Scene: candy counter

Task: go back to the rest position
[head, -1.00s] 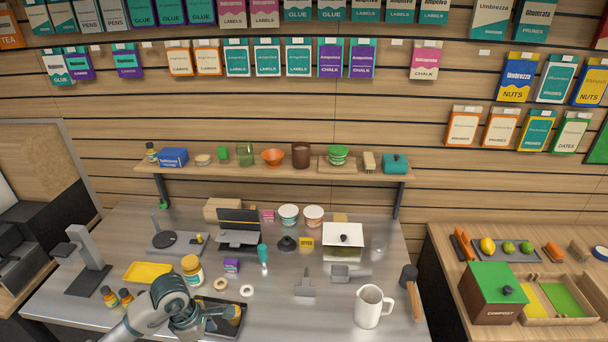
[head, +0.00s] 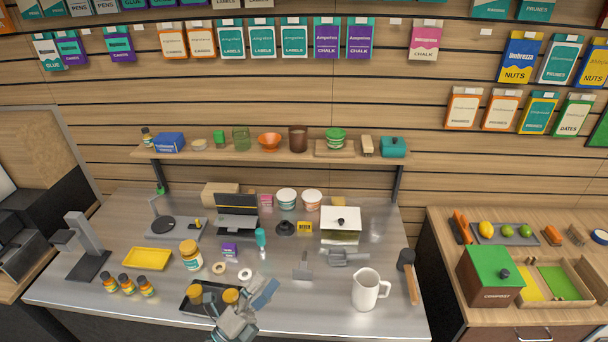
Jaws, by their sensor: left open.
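My left gripper (head: 264,291) is open and empty at the front of the metal counter (head: 330,308). It hangs just right of a dark tray (head: 186,308), and its arm comes up from the bottom edge and covers the tray's front right part. Two orange-topped items (head: 196,292) show at the tray; whether they stand in it or are jars is hard to tell. My right gripper is not in view.
Several small orange-labelled bottles (head: 127,284), a yellow tray (head: 147,259) and a larger jar (head: 190,254) stand on the left. The front middle is clear.

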